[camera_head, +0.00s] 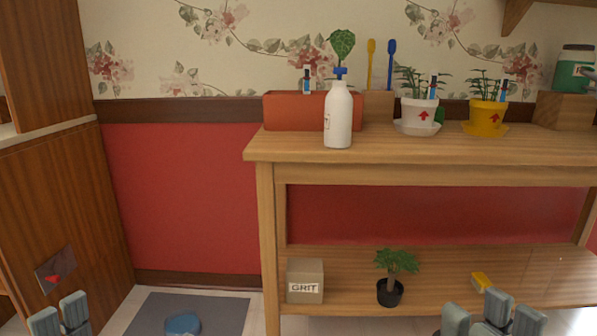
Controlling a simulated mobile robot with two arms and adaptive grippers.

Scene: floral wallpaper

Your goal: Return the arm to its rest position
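My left gripper (61,318) shows at the bottom left corner. Only its grey fingertips are in view, and I cannot tell how far they are apart. My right gripper (477,319) shows at the bottom edge, right of the middle, in front of the wooden table's lower shelf (350,292). Its grey fingertips stand apart with nothing seen between them. Both arms are otherwise out of the picture.
The wooden table (420,150) holds a white bottle (339,115), an orange planter (295,112) and potted plants. A wooden cabinet (65,200) stands left. A grey mat (225,312) lies on the floor.

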